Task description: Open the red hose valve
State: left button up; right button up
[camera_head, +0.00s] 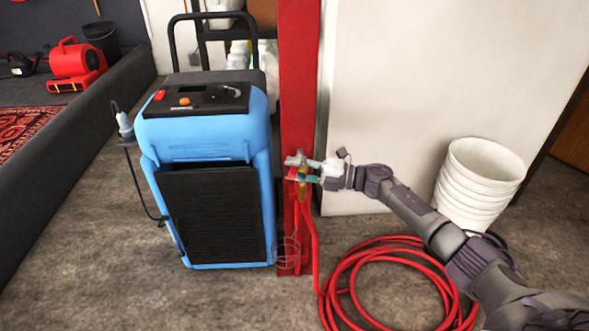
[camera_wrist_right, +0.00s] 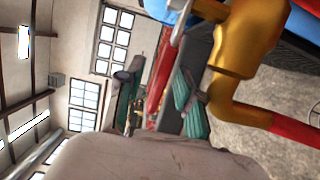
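The brass hose valve (camera_head: 302,188) is mounted on the red post, with a red hose running down from it. In the right wrist view its brass body (camera_wrist_right: 245,45) is large and close, bending into the red hose (camera_wrist_right: 292,130). My right gripper (camera_head: 303,169) is at the valve, its teal-padded fingers apart. In the wrist view the gripper (camera_wrist_right: 158,92) has one pad on each side of a red bar (camera_wrist_right: 160,70), which looks like the valve lever. I cannot tell whether the pads touch it. My left gripper is out of view.
A blue machine (camera_head: 205,135) with a black front stands close left of the red post (camera_head: 298,75). A red hose coil (camera_head: 385,250) lies on the floor below my right arm. Stacked white buckets (camera_head: 480,180) stand at the right, beside a white panel (camera_head: 440,80).

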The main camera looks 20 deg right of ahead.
jog(key=v, duration=1.1)
jog(key=shift+s+d, duration=0.2)
jog(key=shift+d, duration=0.15)
